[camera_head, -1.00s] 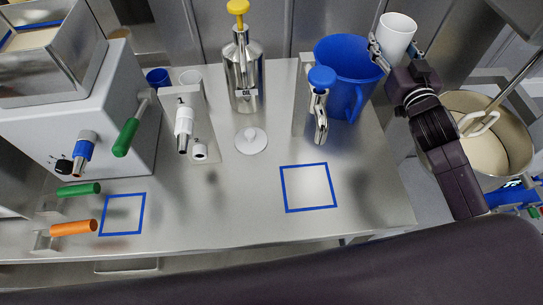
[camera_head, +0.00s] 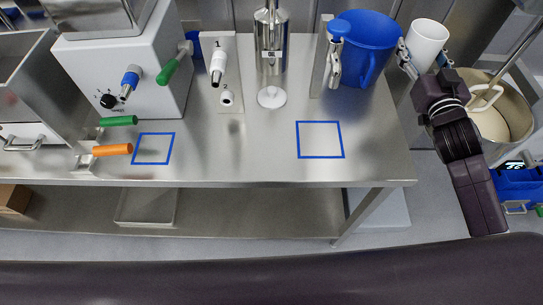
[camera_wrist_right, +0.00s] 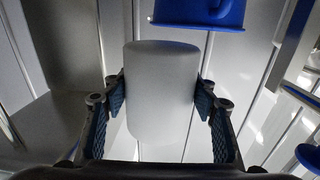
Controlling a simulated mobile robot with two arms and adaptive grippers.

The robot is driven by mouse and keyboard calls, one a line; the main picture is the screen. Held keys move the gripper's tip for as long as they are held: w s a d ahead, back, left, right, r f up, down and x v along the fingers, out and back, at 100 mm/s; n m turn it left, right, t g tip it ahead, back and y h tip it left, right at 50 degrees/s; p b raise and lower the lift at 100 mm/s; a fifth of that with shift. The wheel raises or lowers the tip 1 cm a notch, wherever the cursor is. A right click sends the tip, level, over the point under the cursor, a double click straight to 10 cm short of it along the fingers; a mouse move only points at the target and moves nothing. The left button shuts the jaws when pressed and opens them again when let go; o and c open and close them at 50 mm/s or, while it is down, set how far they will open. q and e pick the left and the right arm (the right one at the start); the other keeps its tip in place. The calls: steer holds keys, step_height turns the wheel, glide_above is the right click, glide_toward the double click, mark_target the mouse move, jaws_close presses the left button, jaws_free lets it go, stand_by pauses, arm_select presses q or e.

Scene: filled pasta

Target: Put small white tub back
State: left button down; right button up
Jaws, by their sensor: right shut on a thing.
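The small white tub (camera_head: 427,40) is in my right gripper (camera_head: 424,62), at the upper right of the head view. My right gripper is shut on it, with one finger on each side. In the right wrist view the tub (camera_wrist_right: 162,95) sits between the two finger pads of the gripper (camera_wrist_right: 161,100). It is held in the air to the right of the blue jug. My left gripper is not in view.
A blue jug (camera_head: 366,42) stands at the table's back right. A mixer bowl (camera_head: 497,118) is right of my arm. Two blue-outlined squares (camera_head: 320,140) (camera_head: 153,148) mark the steel table. A white machine (camera_head: 125,65) with coloured handles stands left. The table's front middle is clear.

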steer(key=s+a+f+y, duration=0.1)
steer(key=s+a+f, duration=0.1)
steer(key=s+a, duration=0.5)
steer(key=s+a+f+n, duration=0.1)
steer(key=s+a+f, duration=0.1)
steer(key=s+a, duration=0.6)
steer(key=a, duration=0.4)
steer(key=shift+f+y, duration=0.15)
steer(key=shift+y, duration=0.25)
steer(key=shift+d, duration=0.1)
